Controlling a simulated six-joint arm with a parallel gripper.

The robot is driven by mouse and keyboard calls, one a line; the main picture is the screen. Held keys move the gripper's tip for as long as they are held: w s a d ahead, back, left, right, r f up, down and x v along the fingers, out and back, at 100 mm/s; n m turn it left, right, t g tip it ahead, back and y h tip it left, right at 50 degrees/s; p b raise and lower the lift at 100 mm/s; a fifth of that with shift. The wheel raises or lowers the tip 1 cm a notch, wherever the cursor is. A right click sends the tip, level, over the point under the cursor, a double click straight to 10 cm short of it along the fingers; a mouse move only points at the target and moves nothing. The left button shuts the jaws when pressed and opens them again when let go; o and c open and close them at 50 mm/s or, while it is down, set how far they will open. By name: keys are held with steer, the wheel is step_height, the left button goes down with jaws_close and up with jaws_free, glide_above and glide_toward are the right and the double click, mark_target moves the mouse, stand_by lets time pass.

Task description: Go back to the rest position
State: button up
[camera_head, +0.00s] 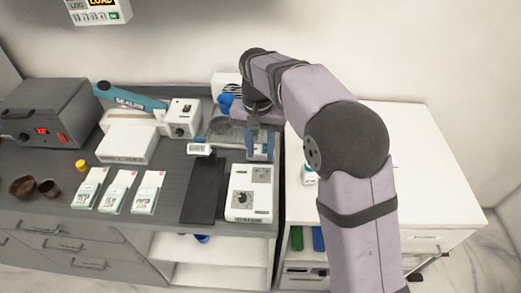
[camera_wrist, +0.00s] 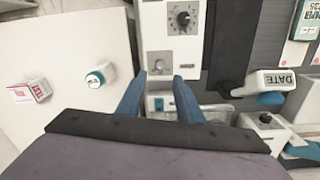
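My gripper (camera_head: 260,157) hangs over the back of the counter, near the gap beside the white cabinet. In the wrist view its two blue fingers (camera_wrist: 158,82) are apart, and I see nothing held between them. A white device with a black knob (camera_head: 249,193) stands on the counter in front of the gripper. It also shows beyond the fingertips in the wrist view (camera_wrist: 168,32). My arm is bent and reaches over the white cabinet, hiding part of its top. The task names no object.
A white cabinet (camera_head: 430,150) stands right, with a teal-capped container (camera_wrist: 97,78) and small box (camera_wrist: 28,92) on top. On the counter are a black mat (camera_head: 203,190), DATE block (camera_head: 200,149), teal-handled sealer (camera_head: 125,143), several cartons (camera_head: 118,192) and dark grey unit (camera_head: 55,112).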

steer(key=shift+s+d+f, duration=0.1)
steer(key=shift+s+d, duration=0.15)
steer(key=shift+d, duration=0.25)
steer(key=s+d+f+n, duration=0.1)
steer(key=s+d+f, duration=0.2)
steer(key=s+d, duration=0.5)
steer(key=s+d+f+n, duration=0.1)
steer(key=s+d+f, duration=0.3)
steer(key=s+d, duration=0.5)
steer(key=s, duration=0.4)
steer(key=shift+f, duration=0.3)
